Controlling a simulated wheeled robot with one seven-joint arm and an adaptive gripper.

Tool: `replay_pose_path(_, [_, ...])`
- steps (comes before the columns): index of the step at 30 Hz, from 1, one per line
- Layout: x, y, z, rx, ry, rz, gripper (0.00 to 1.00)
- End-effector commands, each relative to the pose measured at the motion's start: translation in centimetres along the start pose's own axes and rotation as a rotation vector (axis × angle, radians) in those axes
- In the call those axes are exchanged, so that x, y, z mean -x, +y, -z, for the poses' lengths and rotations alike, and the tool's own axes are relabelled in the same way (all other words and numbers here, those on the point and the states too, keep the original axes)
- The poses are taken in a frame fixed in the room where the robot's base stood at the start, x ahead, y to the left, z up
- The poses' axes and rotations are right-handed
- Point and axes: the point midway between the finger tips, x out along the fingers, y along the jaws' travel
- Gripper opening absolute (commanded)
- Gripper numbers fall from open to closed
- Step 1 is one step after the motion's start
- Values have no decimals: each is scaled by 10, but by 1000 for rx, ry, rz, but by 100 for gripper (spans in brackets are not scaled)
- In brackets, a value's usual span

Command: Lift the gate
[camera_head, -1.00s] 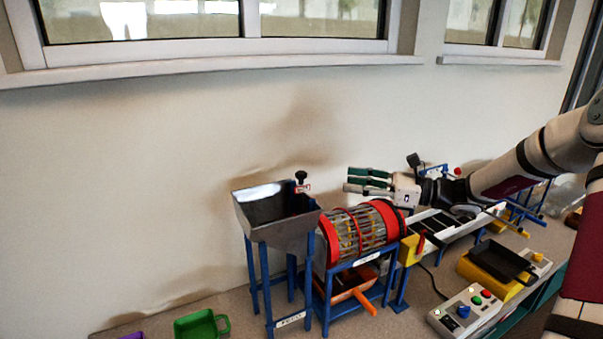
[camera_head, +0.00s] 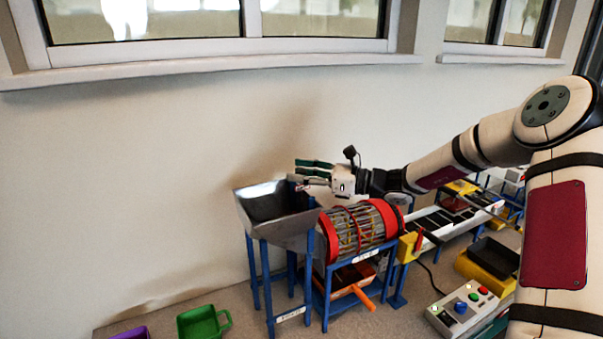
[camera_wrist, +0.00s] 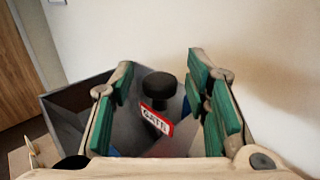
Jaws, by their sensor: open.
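The gate's black round knob (camera_wrist: 159,86) stands above a red-edged white label reading GATE (camera_wrist: 156,121) in the wrist view. It sits at the near end of the grey metal hopper (camera_head: 290,228), which stands on blue legs. My gripper (camera_head: 308,172) is at the hopper's right end, with its green-padded fingers pointing left. In the wrist view my gripper (camera_wrist: 163,90) is open, with the knob between the fingers and not visibly touched by either. The gate plate below the label is mostly hidden. In the head view the fingers hide the knob.
A red-ended drum (camera_head: 358,231) in a blue frame stands right of the hopper, with an orange-handled tray (camera_head: 350,280) below. A conveyor (camera_head: 450,218) and a control box (camera_head: 463,308) lie further right. A green bin (camera_head: 200,323) and purple bin (camera_head: 132,334) are at the front left. The wall is close behind.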

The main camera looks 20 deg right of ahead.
Motion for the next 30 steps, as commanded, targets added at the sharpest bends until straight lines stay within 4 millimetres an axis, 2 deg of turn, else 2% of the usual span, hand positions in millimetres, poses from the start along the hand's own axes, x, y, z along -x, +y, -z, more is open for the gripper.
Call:
replay_pose_path(8, [-2,0,0,0,0,0,43])
replay_pose_path(9, [-2,0,0,0,0,0,38])
replay_pose_path(14, [-2,0,0,0,0,0,2])
replay_pose_path(15, [-2,0,0,0,0,0,0])
replay_pose_path(20, [-2,0,-2,0,0,0,0])
replay_pose_path(22, [-1,1,-10,1,0,0,0])
replay_pose_path(30, [-1,2,-66,4,0,1,0])
